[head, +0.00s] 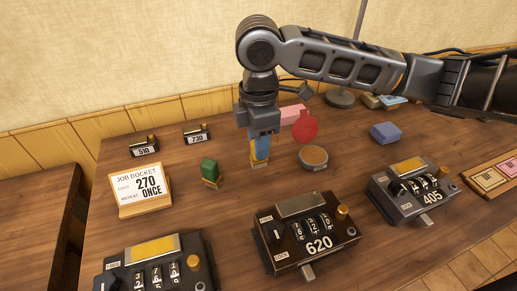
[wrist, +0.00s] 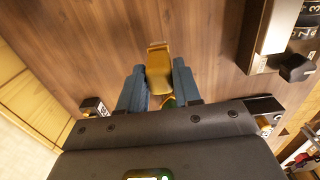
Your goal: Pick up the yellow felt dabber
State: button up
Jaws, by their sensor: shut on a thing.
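The yellow felt dabber (wrist: 159,72) is between the two blue fingers of my gripper (wrist: 160,88) in the wrist view, with its pale end pointing out past the fingertips. My gripper (head: 259,152) is shut on it and points down at the table in the head view. There the dabber (head: 254,146) is a narrow yellow strip, mostly hidden by the fingers. Its lower end is at or close to the table top; I cannot tell if it touches. A green dabber (head: 209,170) stands on the table to the left of my gripper.
A round brown-topped tin (head: 314,156) and a red disc (head: 305,127) are close on the right. The 620 press (head: 306,236) is in front, the 405 press (head: 411,190) to the right. The job docket (head: 141,190) stands left.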

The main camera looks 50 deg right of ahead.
jog(key=shift+r, duration=0.85)
jog(key=s+d+r+b, duration=0.1)
jog(key=s+d+r, duration=0.5)
jog(key=s, duration=0.3)
jog(key=shift+s+d+r+b, duration=0.25)
jog(key=shift+s+r+b, duration=0.1)
dwell(0.4)
jog(key=shift+s, duration=0.1)
